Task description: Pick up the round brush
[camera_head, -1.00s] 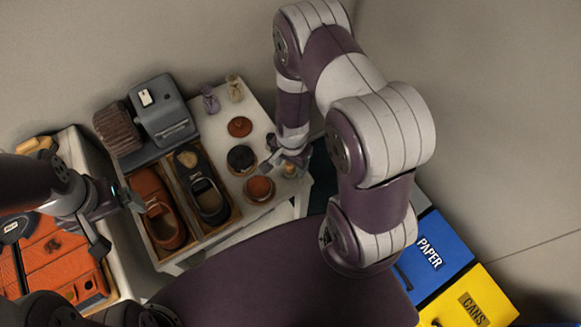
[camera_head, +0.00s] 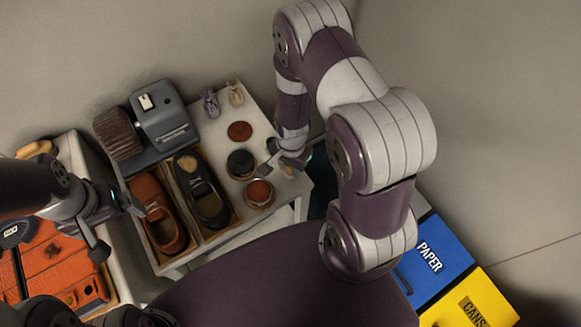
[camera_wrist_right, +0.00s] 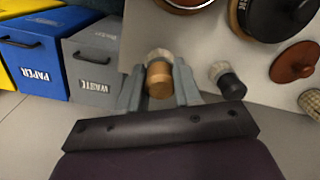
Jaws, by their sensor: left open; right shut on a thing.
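A small round brush (camera_wrist_right: 159,78) with a wooden handle and pale bristles stands between the fingers of my right gripper (camera_wrist_right: 158,88) in the right wrist view. My right gripper is shut on it. In the head view my right gripper (camera_head: 287,164) is low over the right edge of the white table, and its fingers mostly hide the brush. A second small round brush (camera_wrist_right: 228,80) with a black handle is just right of the gripper in the wrist view, apart from it. My left gripper (camera_head: 120,222) is open and empty, left of the brown shoe.
The white table (camera_head: 222,128) holds round polish tins (camera_head: 259,193), a brown shoe (camera_head: 165,226) and a black shoe (camera_head: 207,205) in wooden trays, and a grey polishing machine (camera_head: 165,112). Blue (camera_head: 432,255) and yellow (camera_head: 470,298) bins stand on the floor at right.

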